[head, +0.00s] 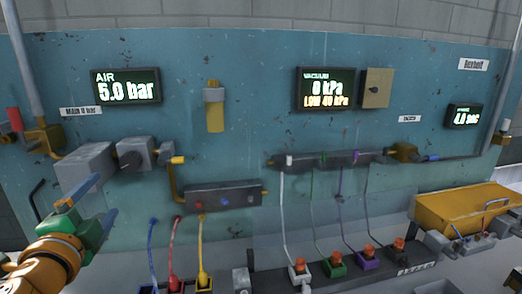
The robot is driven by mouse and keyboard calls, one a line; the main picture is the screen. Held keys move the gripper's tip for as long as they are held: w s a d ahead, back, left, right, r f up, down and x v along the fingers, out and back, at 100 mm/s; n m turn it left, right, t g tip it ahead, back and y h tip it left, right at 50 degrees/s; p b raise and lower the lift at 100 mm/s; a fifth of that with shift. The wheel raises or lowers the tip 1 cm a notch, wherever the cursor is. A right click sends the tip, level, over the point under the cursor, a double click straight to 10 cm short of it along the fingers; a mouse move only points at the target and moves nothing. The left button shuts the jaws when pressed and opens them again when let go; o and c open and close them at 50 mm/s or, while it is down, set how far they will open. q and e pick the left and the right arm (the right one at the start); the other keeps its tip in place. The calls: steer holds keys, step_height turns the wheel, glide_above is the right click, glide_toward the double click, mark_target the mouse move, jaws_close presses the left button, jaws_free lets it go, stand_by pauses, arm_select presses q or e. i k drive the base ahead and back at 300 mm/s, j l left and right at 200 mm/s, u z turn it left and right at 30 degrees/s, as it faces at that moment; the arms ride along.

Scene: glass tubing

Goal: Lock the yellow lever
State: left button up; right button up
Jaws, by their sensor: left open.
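A yellow tube (201,240) runs down from the grey manifold (225,197) to a small yellow-edged block (204,284) at the bottom edge of the head view. A small upright piece stands on that block. It may be the yellow lever, but its locked or unlocked position is too small to tell. My left gripper (105,196) is at the lower left, green with blue fingers. It is open and empty, left of the tubes and apart from the block. My right gripper is not in view.
Blue (151,245) and red (172,250) tubes hang beside the yellow one. A row of coloured blocks with orange tops stands right, including a green block (335,266). A yellow bin (460,205) is far right. Grey valve boxes (85,168) jut from the blue panel (250,60).

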mark_target(163, 159)
steer(key=k+l, duration=0.15)
steer(key=k, duration=0.25)
steer(key=k+l, duration=0.15)
steer(key=k, duration=0.25)
steer(key=k+l, duration=0.15)
steer(key=k, duration=0.25)
